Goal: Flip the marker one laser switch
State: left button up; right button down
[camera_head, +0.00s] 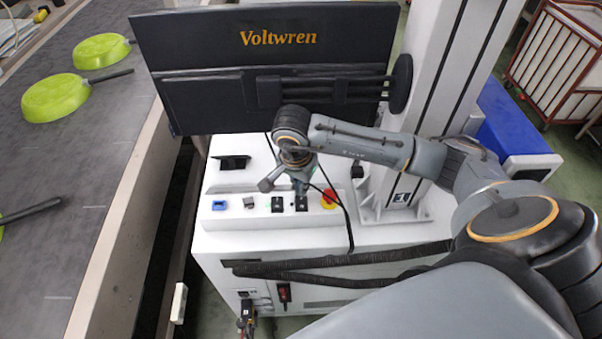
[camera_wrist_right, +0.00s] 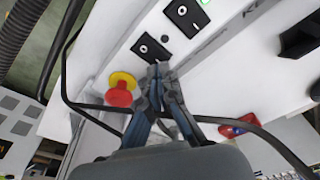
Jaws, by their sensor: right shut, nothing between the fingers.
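Two black switches sit side by side on the sloped front panel of the white cabinet: a left one (camera_head: 278,204) and a right one (camera_head: 302,203). I cannot read which one belongs to marker one. My right gripper (camera_head: 300,188) points down just above the right switch. In the right wrist view, the closed fingertips (camera_wrist_right: 160,72) are at the lower edge of the nearer black switch (camera_wrist_right: 151,48); I cannot tell whether they touch it. The other black switch (camera_wrist_right: 187,14) lies farther along the panel. My right gripper is shut and empty. My left gripper is not in view.
A red emergency button (camera_head: 329,197) on a yellow base is close to the right of the gripper. A black Voltwren panel (camera_head: 270,50) stands behind, and a white column (camera_head: 437,80) to the right. A conveyor (camera_head: 75,150) with green pans runs along the left.

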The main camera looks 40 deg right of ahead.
aim_at(301, 198)
jog(key=shift+f+b, duration=0.85)
jog(key=shift+f, duration=0.1)
jog(key=shift+r, duration=0.2)
jog(key=shift+r+p, duration=1.9)
jog(key=shift+r, duration=1.5)
jog(key=shift+f, duration=0.1)
